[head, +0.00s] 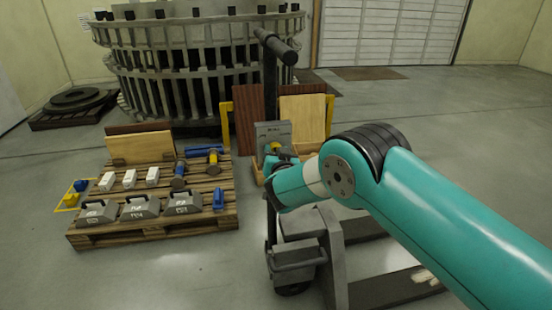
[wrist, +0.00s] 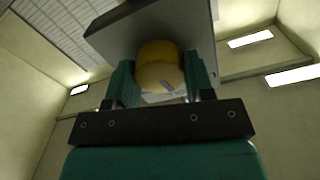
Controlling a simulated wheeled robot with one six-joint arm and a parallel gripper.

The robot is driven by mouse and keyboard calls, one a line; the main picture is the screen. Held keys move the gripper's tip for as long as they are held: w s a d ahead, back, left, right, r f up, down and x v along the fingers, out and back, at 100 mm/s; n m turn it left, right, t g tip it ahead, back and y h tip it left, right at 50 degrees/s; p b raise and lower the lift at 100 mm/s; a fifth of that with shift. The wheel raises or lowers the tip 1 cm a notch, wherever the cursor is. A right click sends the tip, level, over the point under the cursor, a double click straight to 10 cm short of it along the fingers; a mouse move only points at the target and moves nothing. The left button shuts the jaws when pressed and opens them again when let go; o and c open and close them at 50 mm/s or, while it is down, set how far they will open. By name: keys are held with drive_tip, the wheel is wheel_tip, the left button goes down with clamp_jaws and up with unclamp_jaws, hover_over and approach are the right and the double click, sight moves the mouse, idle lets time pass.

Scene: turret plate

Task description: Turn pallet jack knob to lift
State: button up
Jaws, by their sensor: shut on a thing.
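The pallet jack (head: 293,264) stands in front of my arm, with an upright post and a dark handle bar (head: 277,46) at its top. A grey control plate (head: 272,130) with lettering is mounted on the post. The yellow knob (head: 275,147) sits low on this plate, partly hidden by my gripper (head: 281,160). In the wrist view the knob (wrist: 160,68) lies between the two teal fingers, and the grey plate (wrist: 135,27) is behind it. My gripper is shut on the knob. The knob's pointer and the plate's full lettering cannot be made out.
A wooden pallet (head: 85,236) at left carries grey blocks, white boxes and blue and yellow tools. A large round slatted structure (head: 195,65) stands behind. Upright boards (head: 303,114) with yellow posts stand behind the jack. The floor at right is open.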

drive_tip(key=n+b, duration=0.2)
drive_tip(key=n, duration=0.1)
drive_tip(key=shift+f+n+b, duration=0.2)
drive_tip(key=shift+n+b, duration=0.1)
drive_tip(key=shift+r+n+b, duration=0.1)
drive_tip(key=shift+n+b, duration=0.8)
drive_tip(key=shift+n, duration=0.9)
drive_tip(key=o, duration=0.9)
drive_tip(key=shift+o, duration=0.2)
drive_tip(key=shift+s, duration=0.15)
drive_tip(key=b+v, duration=0.5)
drive_tip(key=v, duration=1.2)
